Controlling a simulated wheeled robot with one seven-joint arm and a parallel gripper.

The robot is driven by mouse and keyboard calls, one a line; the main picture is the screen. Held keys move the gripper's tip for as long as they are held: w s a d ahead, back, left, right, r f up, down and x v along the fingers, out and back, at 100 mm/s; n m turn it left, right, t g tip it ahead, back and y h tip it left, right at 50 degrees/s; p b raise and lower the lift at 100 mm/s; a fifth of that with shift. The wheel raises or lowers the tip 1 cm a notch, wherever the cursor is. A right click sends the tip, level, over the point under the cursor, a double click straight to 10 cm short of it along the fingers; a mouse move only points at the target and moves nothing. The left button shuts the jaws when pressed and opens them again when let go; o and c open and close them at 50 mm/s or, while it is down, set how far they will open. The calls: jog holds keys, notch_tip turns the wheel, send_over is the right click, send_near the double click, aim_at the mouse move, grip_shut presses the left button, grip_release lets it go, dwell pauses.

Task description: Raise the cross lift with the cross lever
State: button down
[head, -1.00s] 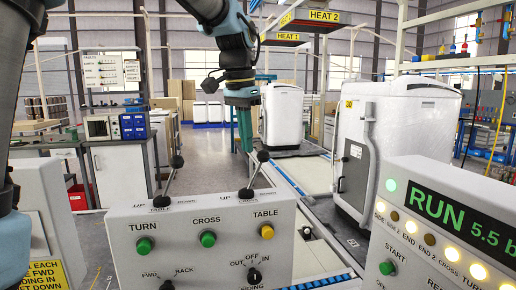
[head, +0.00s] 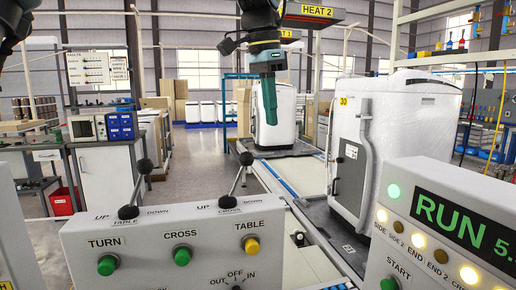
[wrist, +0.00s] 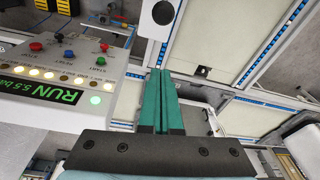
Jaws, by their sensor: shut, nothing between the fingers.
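The cross lever (head: 239,179) is the right one of two thin levers on top of the white control panel (head: 215,268). It has a dark ball knob, stands by the CROSS label with UP and DOWN, and leans to the right in the head view. The table lever (head: 137,189) stands to its left, leaning likewise. My gripper (head: 271,122) hangs with its teal fingers pointing down, above and a little right of the cross lever's knob in the picture, apart from it. The fingers are shut and empty; they also show in the wrist view (wrist: 160,71). I cannot make out the cross lift for sure.
A console reading RUN (head: 450,220) with lit lamps stands at the right front. A white cabinet (head: 397,135) numbered 30 is behind it. A blue-edged conveyor track (head: 279,183) runs back from the panel. Green and yellow buttons sit on the panel's face.

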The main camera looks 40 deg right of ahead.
aim_at(240, 176)
notch_tip(240, 176, down, 8)
jog(key=a+p, duration=0.2)
jog(key=shift+w+a+r+p, duration=0.15)
jog(key=shift+w+a+p, duration=0.2)
jog(key=shift+w, duration=0.05)
dwell(0.4)
